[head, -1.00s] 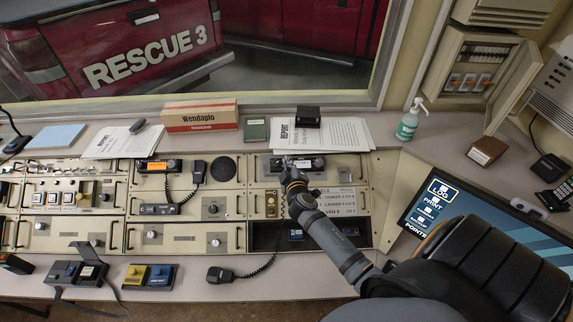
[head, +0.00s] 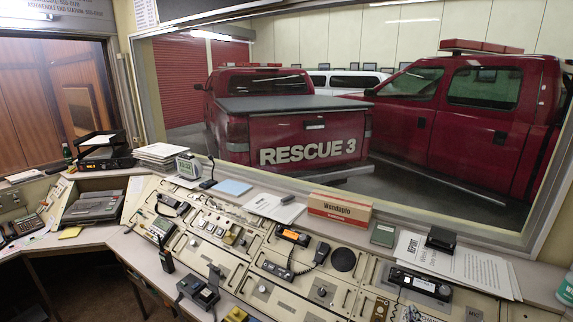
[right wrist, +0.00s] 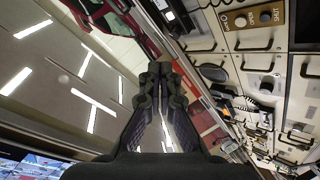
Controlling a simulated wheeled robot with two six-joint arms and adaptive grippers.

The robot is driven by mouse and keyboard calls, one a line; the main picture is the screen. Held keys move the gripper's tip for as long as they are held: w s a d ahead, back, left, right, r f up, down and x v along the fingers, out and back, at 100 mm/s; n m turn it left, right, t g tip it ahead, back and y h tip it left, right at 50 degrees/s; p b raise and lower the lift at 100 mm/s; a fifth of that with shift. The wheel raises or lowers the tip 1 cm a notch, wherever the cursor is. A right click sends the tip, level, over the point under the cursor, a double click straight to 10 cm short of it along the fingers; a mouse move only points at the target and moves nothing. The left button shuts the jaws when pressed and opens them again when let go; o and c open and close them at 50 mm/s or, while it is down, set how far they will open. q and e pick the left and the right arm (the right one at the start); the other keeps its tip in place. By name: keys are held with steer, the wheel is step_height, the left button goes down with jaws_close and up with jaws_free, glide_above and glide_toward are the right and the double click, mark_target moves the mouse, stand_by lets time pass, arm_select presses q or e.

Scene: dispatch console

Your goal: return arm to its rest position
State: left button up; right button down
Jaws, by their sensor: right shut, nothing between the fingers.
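My right gripper (right wrist: 160,72) shows in the right wrist view, its two dark fingers brought together at the tips with nothing between them. It points past the console, with ceiling lights on the left of that view and console panels on the right. The gripper appears clear of the panels; its exact distance from them is hard to tell. I make out no part of the right arm in the head view. My left gripper is in neither current view.
The console (head: 262,262) runs across the lower head view, with an orange-lit radio (head: 293,236), a handset (head: 321,252) and a Wendaplo box (head: 340,211). A black device (head: 440,238) lies on report papers (head: 470,268). Red trucks (head: 290,125) stand behind the window.

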arm_select(q)
steer(key=w+d, duration=0.1)
steer(key=w, duration=0.4)
arm_select(e)
steer(key=s+a+f+m+g+y, duration=0.1)
steer(key=s+a+m+g+y, duration=0.3)
steer(key=s, duration=0.9)
steer(key=s+a+f+m+g+y, duration=0.1)
steer(key=s+a+g, duration=0.65)
steer(key=s, duration=0.65)
step_height(320, 180, down, 31)
steer(key=s+d+b, duration=0.1)
steer(key=d+b, duration=0.2)
steer(key=b, duration=0.2)
arm_select(q)
step_height(320, 180, down, 8)
steer(key=s+b, duration=0.2)
steer(key=b, duration=0.1)
steer(key=shift+t, duration=0.3)
arm_select(e)
steer(key=s+f+g, duration=0.1)
steer(key=s+f, duration=1.8)
steer(key=f, duration=0.1)
steer(key=shift+d+f+g, duration=0.2)
steer(key=shift+d+g, duration=0.15)
steer(key=shift+d, duration=0.05)
